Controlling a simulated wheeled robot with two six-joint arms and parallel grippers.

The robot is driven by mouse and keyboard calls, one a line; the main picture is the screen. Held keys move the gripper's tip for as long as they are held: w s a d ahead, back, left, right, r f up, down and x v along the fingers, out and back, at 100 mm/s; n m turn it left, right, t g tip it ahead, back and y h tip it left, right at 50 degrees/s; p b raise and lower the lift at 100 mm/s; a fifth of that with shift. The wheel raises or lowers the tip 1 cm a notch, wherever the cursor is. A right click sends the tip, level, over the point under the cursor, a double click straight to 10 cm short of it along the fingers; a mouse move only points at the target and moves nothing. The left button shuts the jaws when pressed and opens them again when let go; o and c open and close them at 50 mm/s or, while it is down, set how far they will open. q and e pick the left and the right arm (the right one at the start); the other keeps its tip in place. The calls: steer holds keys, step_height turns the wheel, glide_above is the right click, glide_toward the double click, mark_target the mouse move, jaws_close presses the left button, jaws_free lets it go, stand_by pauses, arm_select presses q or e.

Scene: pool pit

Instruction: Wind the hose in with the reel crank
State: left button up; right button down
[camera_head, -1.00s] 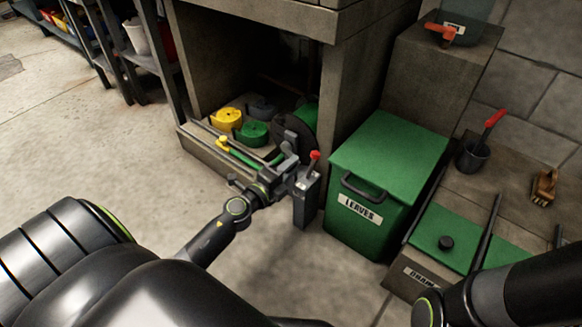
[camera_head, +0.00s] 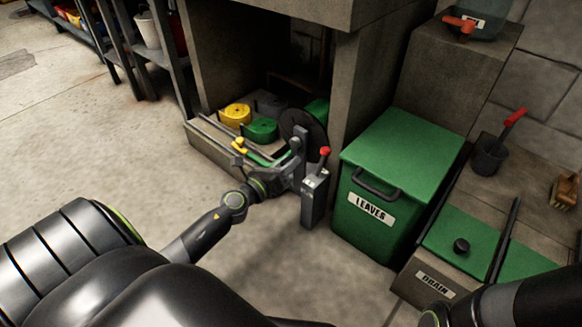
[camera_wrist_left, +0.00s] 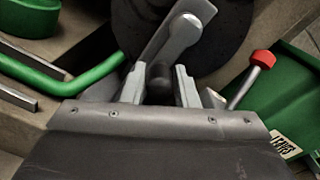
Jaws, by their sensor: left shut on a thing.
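The hose reel, a dark disc (camera_head: 303,124), stands in the opening under the concrete bench. Its grey crank arm (camera_wrist_left: 165,45) crosses the disc in the left wrist view and ends in a dark handle (camera_wrist_left: 159,77). My left gripper (camera_head: 295,171) is at the crank. In the left wrist view its two pale fingers (camera_wrist_left: 159,88) are shut around the handle. A green hose (camera_wrist_left: 70,87) runs in from the left toward the reel. It also shows in the head view beside a yellow fitting (camera_head: 239,145). My right gripper is out of view.
A red-knobbed lever on a grey post (camera_head: 314,196) stands close right of my left gripper. A green LEAVES bin (camera_head: 402,150) is right of it. Open floor (camera_head: 100,140) is at left.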

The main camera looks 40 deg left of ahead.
arm_select(q)
steer(key=shift+w+a+r+m+b, duration=0.15)
steer(key=shift+a+m, duration=0.4)
steer(key=shift+m, duration=0.75)
steer(key=shift+s+a+r+m+b, duration=0.15)
steer(key=shift+a+m, duration=0.4)
steer(key=shift+m, duration=0.75)
steer(key=shift+w+a+r+m+b, duration=0.15)
steer(key=shift+a+m, duration=0.4)
steer(key=shift+m, duration=0.75)
steer(key=o, duration=0.9)
steer(key=shift+r, duration=0.1)
steer(key=shift+c, duration=0.2)
